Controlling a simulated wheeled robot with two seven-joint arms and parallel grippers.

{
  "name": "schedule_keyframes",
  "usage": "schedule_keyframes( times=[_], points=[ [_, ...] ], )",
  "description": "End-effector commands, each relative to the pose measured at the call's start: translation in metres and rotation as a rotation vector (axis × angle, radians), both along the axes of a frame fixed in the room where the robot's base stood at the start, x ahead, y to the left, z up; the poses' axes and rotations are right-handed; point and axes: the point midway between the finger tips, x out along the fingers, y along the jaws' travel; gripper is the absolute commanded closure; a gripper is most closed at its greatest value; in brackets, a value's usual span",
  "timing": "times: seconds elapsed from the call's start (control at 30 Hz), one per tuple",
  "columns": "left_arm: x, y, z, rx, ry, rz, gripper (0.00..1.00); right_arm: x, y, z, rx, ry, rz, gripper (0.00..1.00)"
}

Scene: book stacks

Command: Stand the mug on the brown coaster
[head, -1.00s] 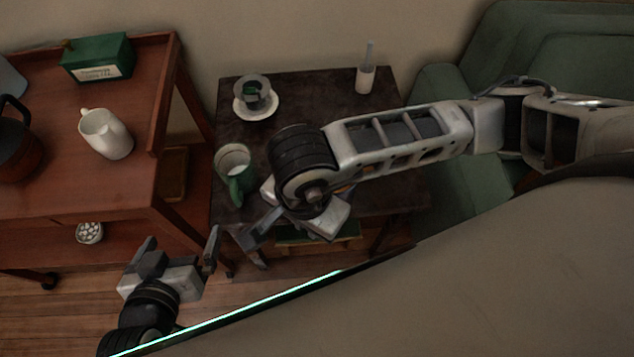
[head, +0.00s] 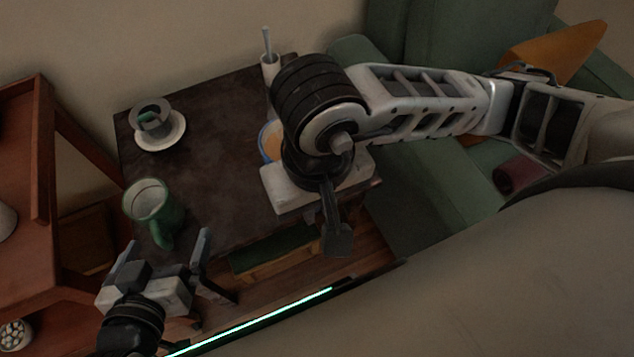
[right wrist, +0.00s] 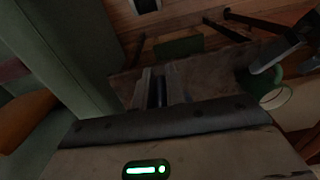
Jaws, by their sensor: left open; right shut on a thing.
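The green mug (head: 155,205) stands upright on the dark table (head: 215,115), near its left edge, handle toward me. It also shows at the right of the right wrist view (right wrist: 262,84). My left gripper (head: 165,248) is open and empty, in front of the mug and apart from it. My right gripper (head: 335,235) is over the table's front right part. In the right wrist view its fingers (right wrist: 165,90) are close together on something thin and dark that I cannot identify. I cannot make out a brown coaster; my right arm hides part of the tabletop.
A grey cup (head: 150,115) sits on a white saucer (head: 172,140) at the back left. A white holder (head: 270,67) with a stick stands at the back. A blue-rimmed round thing (head: 268,142) is partly behind my right gripper. A wooden cart (head: 25,150) and green armchair (head: 425,195) flank the table.

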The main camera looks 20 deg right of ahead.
Motion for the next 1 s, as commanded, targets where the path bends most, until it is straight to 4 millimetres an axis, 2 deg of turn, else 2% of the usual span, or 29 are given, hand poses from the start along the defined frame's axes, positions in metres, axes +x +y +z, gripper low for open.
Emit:
schedule_keyframes(
  times=[0.37, 0.5, 0.7, 1.0],
  points=[
    [-0.002, 0.000, -0.001, 0.000, 0.007, -0.001, 0.00, 0.070, -0.025, -0.032, -0.002, -0.002, -0.017, 1.00],
    [-0.002, 0.000, -0.004, 0.001, 0.006, -0.002, 0.00, 0.087, -0.031, -0.056, -0.001, 0.001, -0.014, 1.00],
    [0.000, -0.001, -0.006, 0.001, 0.003, -0.003, 0.00, 0.107, -0.037, -0.079, 0.000, -0.003, -0.013, 1.00],
    [0.003, -0.002, -0.006, -0.001, 0.002, -0.005, 0.00, 0.117, -0.040, -0.091, 0.000, -0.003, -0.011, 1.00]
  ],
)
